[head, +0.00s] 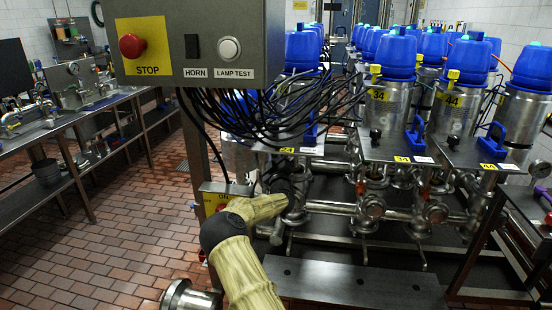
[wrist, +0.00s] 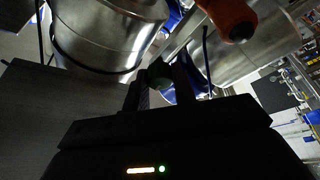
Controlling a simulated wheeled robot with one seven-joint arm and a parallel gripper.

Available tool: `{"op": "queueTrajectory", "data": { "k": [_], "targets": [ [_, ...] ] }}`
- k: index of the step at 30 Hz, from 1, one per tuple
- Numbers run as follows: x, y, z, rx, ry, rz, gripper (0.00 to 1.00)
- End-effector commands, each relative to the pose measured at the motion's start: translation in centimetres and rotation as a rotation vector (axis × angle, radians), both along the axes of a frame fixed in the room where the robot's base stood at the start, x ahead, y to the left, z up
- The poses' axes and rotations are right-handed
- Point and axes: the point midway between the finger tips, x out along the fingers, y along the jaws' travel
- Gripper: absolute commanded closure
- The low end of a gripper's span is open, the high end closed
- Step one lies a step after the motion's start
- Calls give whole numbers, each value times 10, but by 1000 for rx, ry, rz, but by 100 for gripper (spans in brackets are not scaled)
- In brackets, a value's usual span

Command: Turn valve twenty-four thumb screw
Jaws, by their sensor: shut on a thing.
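The plate with the yellow 24 label (head: 287,150) is in the middle of the head view, under a blue-capped steel valve. Its thumb screw is hidden there behind black cables and my arm. In the wrist view a small dark rounded knob, the thumb screw (wrist: 159,70), sits at the tips of my gripper (wrist: 162,84). The two dark fingers are closed around it, though shadow hides the exact contact. In the head view my yellow-sleeved arm reaches up to below the plate, and the fingertips cannot be made out.
A control box with a red STOP button (head: 132,46) hangs close at upper left, trailing black cables (head: 270,105). Valves 34 (head: 390,105) and 44 (head: 462,110) stand to the right. An orange-red handle (wrist: 230,15) is near the gripper. Tiled floor lies open at left.

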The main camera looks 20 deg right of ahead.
Motion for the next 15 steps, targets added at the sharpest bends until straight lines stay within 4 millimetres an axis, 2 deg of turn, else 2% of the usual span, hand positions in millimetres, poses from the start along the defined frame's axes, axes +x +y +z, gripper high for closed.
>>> {"op": "queueTrajectory", "data": {
  "k": [9,10,12,15],
  "targets": [
    [0,1,1,-18,11,3,96],
    [0,1,1,-18,11,3,68],
    [0,1,0,-18,10,2,54],
    [0,1,0,-18,10,2,52]
  ]
}}
